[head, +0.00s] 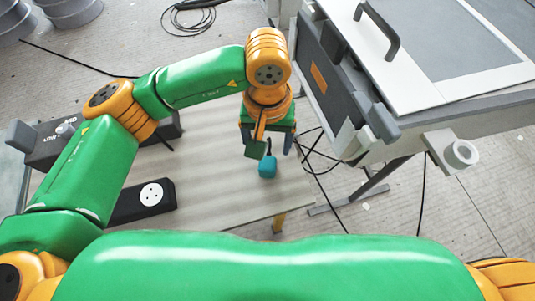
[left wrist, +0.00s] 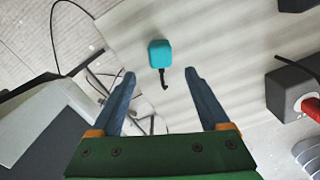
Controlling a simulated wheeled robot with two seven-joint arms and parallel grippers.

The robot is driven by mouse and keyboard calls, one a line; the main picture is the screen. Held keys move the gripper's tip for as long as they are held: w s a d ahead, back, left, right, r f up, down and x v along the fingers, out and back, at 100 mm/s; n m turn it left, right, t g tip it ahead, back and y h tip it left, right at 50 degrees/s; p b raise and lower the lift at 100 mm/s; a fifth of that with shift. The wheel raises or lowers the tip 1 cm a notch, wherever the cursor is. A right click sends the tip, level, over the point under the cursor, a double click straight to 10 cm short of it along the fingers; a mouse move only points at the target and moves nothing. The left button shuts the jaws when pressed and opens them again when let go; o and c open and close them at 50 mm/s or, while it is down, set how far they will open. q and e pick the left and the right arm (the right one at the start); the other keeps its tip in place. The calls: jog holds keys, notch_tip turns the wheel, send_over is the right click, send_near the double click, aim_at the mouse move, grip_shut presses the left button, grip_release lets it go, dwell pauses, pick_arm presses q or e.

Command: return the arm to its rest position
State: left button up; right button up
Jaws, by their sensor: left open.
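My left arm comes in from the left in the head view, with green and orange links. Its gripper (head: 267,145) points down over the right end of a low pale table (head: 225,190). In the left wrist view the two blue-grey fingers of the left gripper (left wrist: 160,80) are spread apart with nothing between them. A small teal block (head: 267,167) lies on the table just below the fingers; in the left wrist view the block (left wrist: 159,54) sits beyond the fingertips, apart from them, with a short dark piece beside it. My right gripper does not show.
A dark box (head: 60,140) and a black strip with a white socket (head: 151,194) are on the table's left part. A white and grey machine (head: 400,60) stands close on the right of the gripper. Cables lie on the floor, and grey drums (head: 70,10) stand far left.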

pick_arm(q)
jog(key=shift+r, duration=0.8)
jog(key=shift+r, duration=0.1)
